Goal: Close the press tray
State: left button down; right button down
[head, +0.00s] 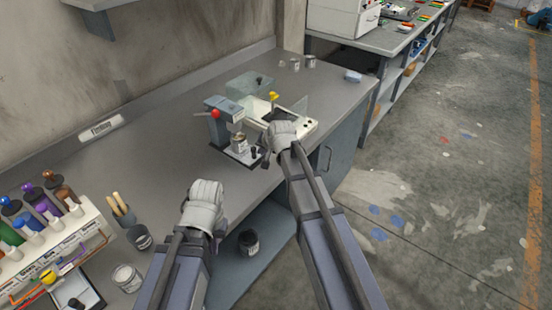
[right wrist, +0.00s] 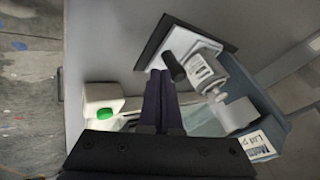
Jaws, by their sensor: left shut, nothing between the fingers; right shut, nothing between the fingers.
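The press (head: 217,117), a grey stand with a red-knobbed lever, stands on the grey bench. Its tray (head: 229,153) sticks out at the front as a pale plate with a dark edge. My left gripper (head: 204,207) is shut and empty near the bench front, away from the press.
A white machine (head: 300,128) with a yellow knob and clear cover stands right behind the press.

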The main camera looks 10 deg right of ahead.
pick_arm(q)
jog(key=shift+s+d, duration=0.1)
jog(key=shift+d, duration=0.05)
pick_arm(e)
jog(key=shift+w+a+r, duration=0.1)
jog(key=shift+w+a, duration=0.6)
jog(key=shift+w, duration=0.2)
